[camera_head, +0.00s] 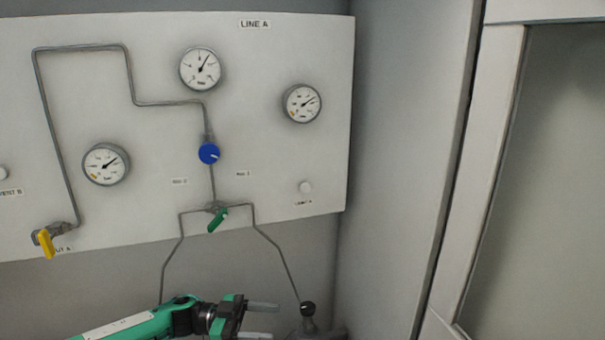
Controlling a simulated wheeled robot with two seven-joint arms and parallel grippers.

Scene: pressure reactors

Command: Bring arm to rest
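My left arm (135,325), green with a white panel, comes in from the lower left. Its gripper (262,321) is low in the view, in front of the space below the white panel. Its two grey fingers point right with a gap between them. I see nothing between the fingers. The lower finger is partly cut off by the bottom edge. My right gripper is not in view.
A dark round-topped fitting (308,309) stands just right of the fingertips. Above, the white panel (270,60) carries gauges, pipes, a blue knob (208,153), a green handle (218,220) and a yellow handle (46,243). A grey wall is right.

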